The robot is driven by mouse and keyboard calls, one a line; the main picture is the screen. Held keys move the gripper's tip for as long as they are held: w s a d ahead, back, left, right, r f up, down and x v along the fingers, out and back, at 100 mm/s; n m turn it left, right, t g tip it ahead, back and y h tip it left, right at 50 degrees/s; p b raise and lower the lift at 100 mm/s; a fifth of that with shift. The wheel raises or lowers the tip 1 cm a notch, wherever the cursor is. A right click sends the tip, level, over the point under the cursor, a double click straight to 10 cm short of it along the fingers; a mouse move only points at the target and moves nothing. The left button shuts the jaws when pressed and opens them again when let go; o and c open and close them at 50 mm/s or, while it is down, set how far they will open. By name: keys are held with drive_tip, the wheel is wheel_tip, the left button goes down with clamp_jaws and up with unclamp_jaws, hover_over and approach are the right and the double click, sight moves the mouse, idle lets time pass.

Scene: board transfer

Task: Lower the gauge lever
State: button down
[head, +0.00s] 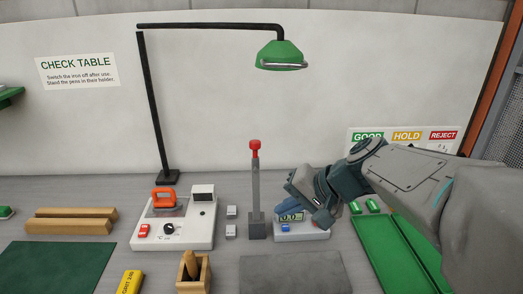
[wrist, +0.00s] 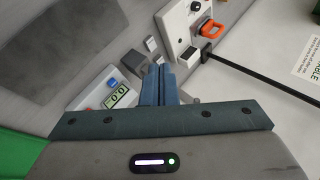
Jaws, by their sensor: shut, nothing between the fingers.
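The gauge lever (head: 256,185) is a grey upright bar with a red knob at its top, standing on a dark grey base block. The gauge (head: 302,232) is a white box with a small display and a blue button, just right of the lever base. It also shows in the wrist view (wrist: 98,100). My gripper (head: 284,213) has its blue fingers shut and empty, low to the right of the lever, over the gauge. In the wrist view the shut fingers (wrist: 159,72) point towards small grey blocks. I cannot tell whether they touch the lever.
A white device with an orange handle (head: 164,199) stands left of the lever, with two small grey blocks (head: 231,233) between. A wooden holder (head: 194,274) and a grey mat (head: 290,272) lie in front. A green tray (head: 385,250) is at right. A lamp (head: 280,54) hangs above.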

drive_tip(key=w+d+r+m+t+y+b, duration=0.2)
drive_tip(key=w+d+m+t, duration=0.1)
drive_tip(key=w, duration=0.6)
drive_tip(key=w+d+r+m+t+y+b, duration=0.2)
drive_tip(key=w+d+t+b, duration=0.1)
drive_tip(key=w, duration=0.5)
drive_tip(key=shift+w+m+t+y, duration=0.3)
drive_tip(key=shift+w+m+t, duration=0.1)
drive_tip(key=shift+t, duration=0.5)
drive_tip(key=w+a+p, duration=0.3)
drive_tip(key=a, duration=0.5)
drive_tip(key=shift+w+a+f, duration=0.25)
drive_tip(key=shift+w+a, duration=0.05)
drive_tip(key=shift+s+f+b, duration=0.15)
drive_tip(key=shift+s+b, duration=0.05)
drive_tip(key=shift+b, duration=0.35)
